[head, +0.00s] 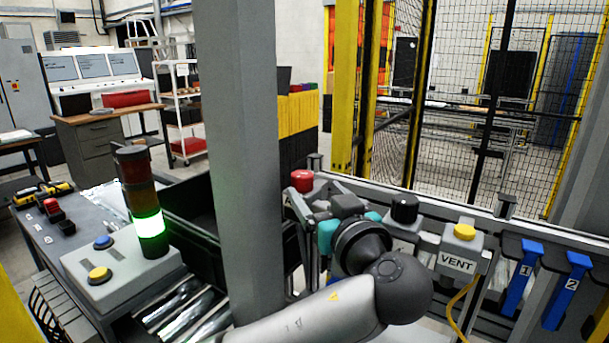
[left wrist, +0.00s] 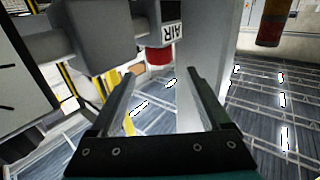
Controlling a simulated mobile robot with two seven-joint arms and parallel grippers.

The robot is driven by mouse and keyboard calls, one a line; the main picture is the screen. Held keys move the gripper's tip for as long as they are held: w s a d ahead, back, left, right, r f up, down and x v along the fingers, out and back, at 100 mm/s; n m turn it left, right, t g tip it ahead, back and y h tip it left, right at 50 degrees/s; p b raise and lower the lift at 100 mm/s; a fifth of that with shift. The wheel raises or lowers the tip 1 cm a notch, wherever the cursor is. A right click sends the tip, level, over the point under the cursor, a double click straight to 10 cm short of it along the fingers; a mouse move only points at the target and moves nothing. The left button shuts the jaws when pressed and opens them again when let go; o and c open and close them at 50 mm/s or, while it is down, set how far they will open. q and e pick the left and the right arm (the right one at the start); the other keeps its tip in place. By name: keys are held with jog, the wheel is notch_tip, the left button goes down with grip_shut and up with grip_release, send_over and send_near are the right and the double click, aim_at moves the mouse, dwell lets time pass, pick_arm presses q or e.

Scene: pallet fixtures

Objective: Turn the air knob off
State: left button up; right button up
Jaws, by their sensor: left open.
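A red knob (head: 302,181) sits on the rail, left of a black knob (head: 405,208) and a grey box marked VENT with a yellow button (head: 464,232). In the left wrist view a red knob (left wrist: 158,57) juts from a grey housing beside an inverted AIR label (left wrist: 172,31). My left gripper (head: 335,210) is at the rail, right of the red knob; its fingertips are mostly hidden in the head view. In the left wrist view my left gripper (left wrist: 163,72) is open, and the red knob appears between and beyond the fingertips, apparently not gripped. My right gripper is not in view.
A grey post (head: 240,150) rises left of my left arm. Two blue levers (head: 522,278) marked 1 and 2 hang at the right. A button box (head: 125,262) and a green-lit stack light (head: 149,224) stand at the left. Mesh fencing is behind the rail.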

aim_at(306, 180)
pick_arm(q)
jog(key=x, duration=0.6)
jog(key=shift+w+a+p, duration=0.1)
jog(key=shift+w+p, duration=0.25)
jog(key=shift+w, duration=0.05)
jog(key=shift+c, duration=0.4)
grip_shut()
